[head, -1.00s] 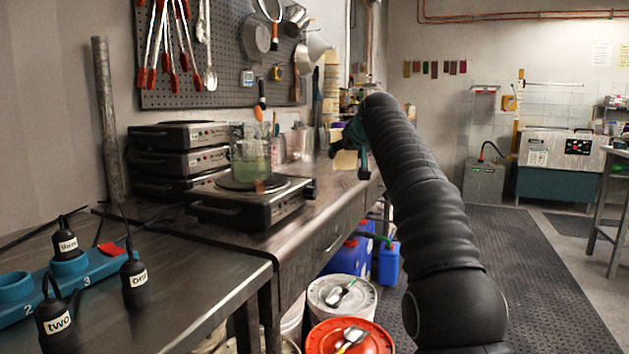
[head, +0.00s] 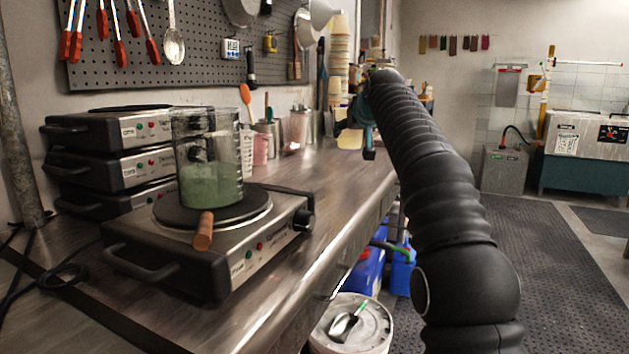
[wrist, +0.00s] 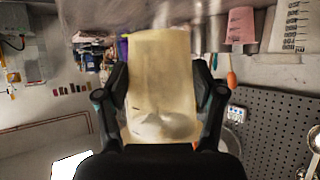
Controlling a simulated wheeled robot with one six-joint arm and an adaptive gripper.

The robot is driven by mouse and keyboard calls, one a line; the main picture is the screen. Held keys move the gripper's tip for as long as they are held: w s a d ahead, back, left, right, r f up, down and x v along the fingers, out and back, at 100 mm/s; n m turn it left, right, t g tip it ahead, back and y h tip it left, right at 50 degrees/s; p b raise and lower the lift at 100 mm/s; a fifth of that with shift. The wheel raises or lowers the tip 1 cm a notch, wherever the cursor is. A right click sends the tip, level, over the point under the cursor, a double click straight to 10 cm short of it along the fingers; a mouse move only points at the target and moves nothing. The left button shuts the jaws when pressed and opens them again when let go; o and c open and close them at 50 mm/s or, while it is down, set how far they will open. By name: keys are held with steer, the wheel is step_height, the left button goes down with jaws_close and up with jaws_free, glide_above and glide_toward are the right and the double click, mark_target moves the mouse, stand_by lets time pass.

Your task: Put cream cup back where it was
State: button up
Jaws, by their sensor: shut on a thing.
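The cream cup (wrist: 160,80) is held between the two fingers of my gripper (wrist: 160,97) in the wrist view, which looks upside down. My gripper is shut on the cup's sides. In the head view my gripper (head: 358,138) is at the end of the stretched arm, near the bench's right edge. A cream patch of the cup (head: 350,139) shows there, partly hidden by the gripper. A tall stack of cream cups (head: 338,62) stands farther back. I cannot tell the gap between the held cup and the bench.
A hot plate (head: 215,240) with a beaker of green liquid (head: 211,180) stands on the bench (head: 330,180), a wooden handle sticking out. Stacked hot plates (head: 110,160) are behind. Pink and metal cups stand near the wall. A white bucket (head: 350,325) sits below. Floor is open at right.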

steer(key=s+a+f, duration=0.1)
steer(key=a+f, duration=0.1)
steer(key=a, duration=0.1)
steer(key=s+a+f, duration=0.2)
steer(key=a, duration=0.1)
steer(key=s+a+f+b, duration=0.1)
steer(key=s+a+f, duration=0.1)
steer(key=a, duration=0.1)
steer(key=shift+s+a+f, duration=0.15)
steer(key=shift+s+f, duration=0.05)
steer(key=shift+f, duration=2)
steer(key=shift+f+b, duration=0.15)
steer(key=shift+b, duration=0.2)
steer(key=o, duration=1.3)
steer(key=shift+o, duration=0.2)
